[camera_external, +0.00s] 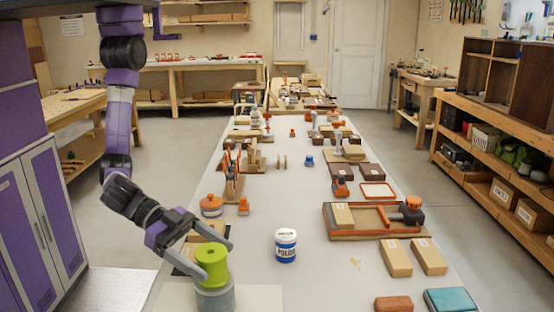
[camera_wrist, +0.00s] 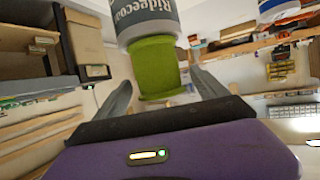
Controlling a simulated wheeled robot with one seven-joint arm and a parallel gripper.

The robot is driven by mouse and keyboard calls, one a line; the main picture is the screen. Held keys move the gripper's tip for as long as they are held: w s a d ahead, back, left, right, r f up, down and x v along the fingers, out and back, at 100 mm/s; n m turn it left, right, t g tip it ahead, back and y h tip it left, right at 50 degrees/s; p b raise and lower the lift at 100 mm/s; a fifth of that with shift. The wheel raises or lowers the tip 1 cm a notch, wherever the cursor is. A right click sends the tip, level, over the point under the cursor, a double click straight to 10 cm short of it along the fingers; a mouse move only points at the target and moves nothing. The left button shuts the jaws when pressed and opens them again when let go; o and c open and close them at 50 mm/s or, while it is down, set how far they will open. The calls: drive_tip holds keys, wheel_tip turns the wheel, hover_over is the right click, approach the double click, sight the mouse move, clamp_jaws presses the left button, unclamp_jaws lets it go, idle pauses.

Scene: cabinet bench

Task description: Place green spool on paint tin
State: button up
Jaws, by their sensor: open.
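The green spool (camera_external: 212,262) stands upright on top of the grey paint tin (camera_external: 215,298) at the near left of the bench. In the wrist view the picture is turned over: the green spool (camera_wrist: 158,68) meets the end of the labelled paint tin (camera_wrist: 146,20). My gripper (camera_external: 211,257) is open at the spool's height, with one finger on each side of it. In the wrist view my gripper (camera_wrist: 160,80) shows a gap between the fingers and the spool. The tin's lower part is cut off at the picture's edge in the outside view.
A white and blue POLISH can (camera_external: 286,246) stands to the right of the spool. A cardboard box (camera_external: 205,232) lies just behind my gripper. An orange-edged tray (camera_external: 372,221), tan boxes (camera_external: 396,258) and a teal box (camera_external: 451,300) are on the right. The bench between is mostly clear.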

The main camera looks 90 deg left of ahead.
drive_tip(key=v, duration=0.8)
drive_tip(key=shift+s+b, duration=0.2)
drive_tip(key=shift+b, duration=0.2)
drive_tip(key=shift+r, duration=0.1)
drive_tip(key=s+d+r+m+h, duration=0.3)
drive_tip(key=d+r+m+h, duration=0.1)
drive_tip(key=r+m+h, duration=0.15)
drive_tip(key=w+a+f+m+h, duration=0.1)
drive_tip(key=w+a+f, duration=0.1)
drive_tip(key=a, duration=1.3)
drive_tip(key=w+a+f+m+h, duration=0.1)
drive_tip(key=w+a+f+h, duration=0.1)
drive_tip(key=a, duration=1.3)
drive_tip(key=s+a+f+n+t+y, duration=0.1)
drive_tip(key=s+a+n+y, duration=0.5)
drive_tip(key=a, duration=0.6)
drive_tip(key=s+a+f+n+t+y, duration=0.1)
drive_tip(key=s+a+n+y, duration=0.5)
drive_tip(key=a, duration=0.7)
drive_tip(key=shift+s+a+f+y, duration=0.35)
drive_tip(key=shift+s+y, duration=0.4)
drive_tip(key=shift+s, duration=0.5)
